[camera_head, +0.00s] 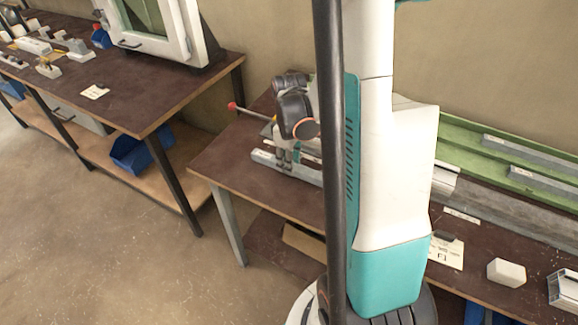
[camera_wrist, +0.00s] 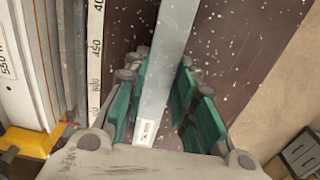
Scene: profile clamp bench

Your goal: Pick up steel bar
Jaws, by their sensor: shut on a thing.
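The steel bar is a long light-grey bar (camera_wrist: 172,50) with a small white label near its end. In the head view its left end (camera_head: 263,158) shows over the brown bench, below my gripper (camera_head: 287,158). In the wrist view my gripper (camera_wrist: 163,95) has its green-padded fingers on both sides of the bar and is shut on it. The bar's right part is hidden behind my body in the head view. I cannot tell whether the bar touches the bench top.
A ruler (camera_wrist: 96,50) lies left of the bar in the wrist view. A red-knobbed rod (camera_head: 232,106) sticks out behind my gripper. A green rack (camera_head: 470,150) with grey profiles is at the back right. A white block (camera_head: 506,272) is at the right. Another bench (camera_head: 150,90) stands left.

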